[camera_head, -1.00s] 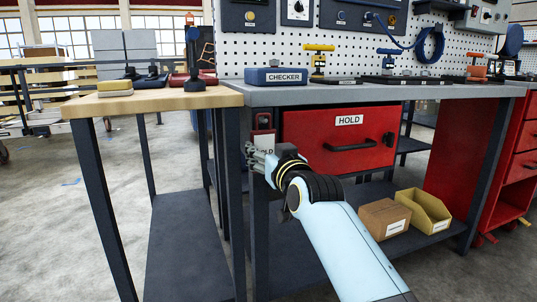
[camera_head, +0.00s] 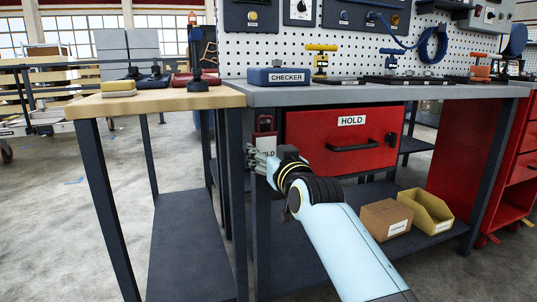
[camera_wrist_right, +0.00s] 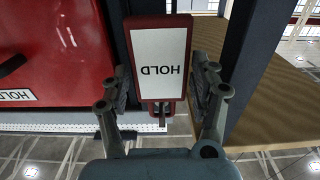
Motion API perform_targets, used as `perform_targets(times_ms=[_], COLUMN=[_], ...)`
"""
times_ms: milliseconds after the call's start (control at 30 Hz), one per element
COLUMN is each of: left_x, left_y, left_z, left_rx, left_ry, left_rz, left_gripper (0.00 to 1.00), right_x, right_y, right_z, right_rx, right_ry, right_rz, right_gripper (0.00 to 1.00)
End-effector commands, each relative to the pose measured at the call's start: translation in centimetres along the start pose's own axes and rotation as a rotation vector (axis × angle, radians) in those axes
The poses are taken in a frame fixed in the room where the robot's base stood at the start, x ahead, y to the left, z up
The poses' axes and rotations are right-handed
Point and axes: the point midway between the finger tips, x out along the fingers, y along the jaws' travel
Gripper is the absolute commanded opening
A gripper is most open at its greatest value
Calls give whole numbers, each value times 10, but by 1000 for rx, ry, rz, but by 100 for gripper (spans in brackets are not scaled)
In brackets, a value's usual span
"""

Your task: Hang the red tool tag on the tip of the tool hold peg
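The red tool tag (camera_head: 265,123) has a white face reading HOLD and hangs upright in front of the dark bench frame, left of the red HOLD drawer. In the right wrist view the tag (camera_wrist_right: 160,65) appears upside down between the fingers. A small dark stub, seemingly the hold peg (camera_wrist_right: 162,122), shows at the tag's slotted end; how far it goes through is unclear. My right gripper (camera_head: 252,158) is at the tag's lower part. In the wrist view its fingers (camera_wrist_right: 163,92) stand on both sides of the tag, with a gap visible at the right. My left gripper is out of view.
The red drawer (camera_head: 345,140) with its black handle is just right of the tag. The grey bench top (camera_head: 400,94) is above, with a blue CHECKER box (camera_head: 280,77). A wooden table (camera_head: 160,101) stands close at the left. Cardboard (camera_head: 385,219) and yellow bins (camera_head: 425,211) sit on the lower shelf.

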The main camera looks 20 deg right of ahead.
Motion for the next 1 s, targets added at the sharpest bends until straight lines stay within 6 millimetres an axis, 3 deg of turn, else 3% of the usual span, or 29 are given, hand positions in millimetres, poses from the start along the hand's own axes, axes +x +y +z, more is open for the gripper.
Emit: perform_targets(times_ms=[133,433,800,1000], left_x=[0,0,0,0], left_y=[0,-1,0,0], left_z=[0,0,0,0], left_rx=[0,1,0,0], left_ry=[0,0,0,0], left_rz=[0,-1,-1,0], left_gripper=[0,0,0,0], right_x=[0,-5,-64,-76], right_y=[0,0,0,0], right_z=[0,1,2,2], right_rx=[0,1,1,0], right_ry=[0,-1,-2,-2], right_rz=[0,0,0,0], right_gripper=[82,82,82,82])
